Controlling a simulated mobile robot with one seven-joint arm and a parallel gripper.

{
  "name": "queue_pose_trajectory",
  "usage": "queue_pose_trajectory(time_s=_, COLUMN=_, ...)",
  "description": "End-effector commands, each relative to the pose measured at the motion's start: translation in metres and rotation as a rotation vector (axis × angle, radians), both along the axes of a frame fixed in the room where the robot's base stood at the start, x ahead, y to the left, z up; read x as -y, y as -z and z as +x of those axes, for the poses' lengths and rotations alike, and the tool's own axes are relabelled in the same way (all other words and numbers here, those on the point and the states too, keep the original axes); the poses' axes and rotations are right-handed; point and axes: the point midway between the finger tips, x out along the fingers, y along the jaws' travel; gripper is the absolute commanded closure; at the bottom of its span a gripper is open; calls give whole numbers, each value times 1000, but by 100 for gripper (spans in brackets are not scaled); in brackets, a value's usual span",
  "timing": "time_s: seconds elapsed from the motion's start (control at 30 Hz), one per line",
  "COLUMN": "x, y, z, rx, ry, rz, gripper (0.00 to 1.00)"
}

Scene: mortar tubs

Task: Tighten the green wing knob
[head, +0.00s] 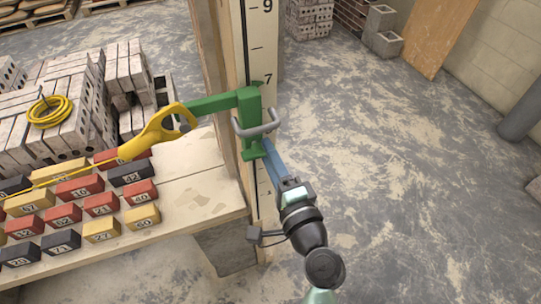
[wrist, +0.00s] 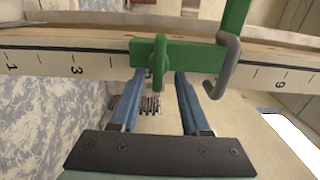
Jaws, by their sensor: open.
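The green wing knob (wrist: 158,62) stands out from the face of a green clamp (wrist: 195,56) in the wrist view, its wing roughly along the fingers. The clamp (head: 250,105) is on an upright numbered pole (head: 262,45) in the head view, where I cannot clearly make out the knob. My gripper (head: 268,145) is at the clamp's lower end. In the wrist view its two blue fingers (wrist: 158,78) are open, one on each side of the knob, with gaps visible. I cannot tell how deep the knob sits between them.
A grey hook (wrist: 227,68) sticks out beside the clamp. A yellow trowel-like handle (head: 160,130) with a yellow line meets the clamp's left arm. Numbered blocks (head: 100,203) cover the wooden bench (head: 195,190) on the left. The floor (head: 400,170) on the right is clear.

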Motion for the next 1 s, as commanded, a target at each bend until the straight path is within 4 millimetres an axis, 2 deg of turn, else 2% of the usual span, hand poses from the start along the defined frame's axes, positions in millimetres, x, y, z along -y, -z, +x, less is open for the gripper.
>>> queue_pose_trajectory(time_s=0.17, x=4, y=2, z=-7, rx=-1, ry=4, rz=-1, gripper=54)
queue_pose_trajectory(time_s=0.27, x=9, y=3, z=-20, rx=-2, ry=6, rz=-2, gripper=54)
queue_pose_trajectory(time_s=0.5, x=24, y=4, z=-72, rx=-3, ry=5, rz=-1, gripper=54)
queue_pose_trajectory(time_s=0.7, x=35, y=3, z=-106, rx=-2, ry=2, rz=-1, gripper=54)
queue_pose_trajectory(time_s=0.83, x=39, y=1, z=-118, rx=-1, ry=0, rz=1, gripper=54)
queue_pose_trajectory(time_s=1.0, x=40, y=0, z=-123, rx=0, ry=0, rz=-1, gripper=54)
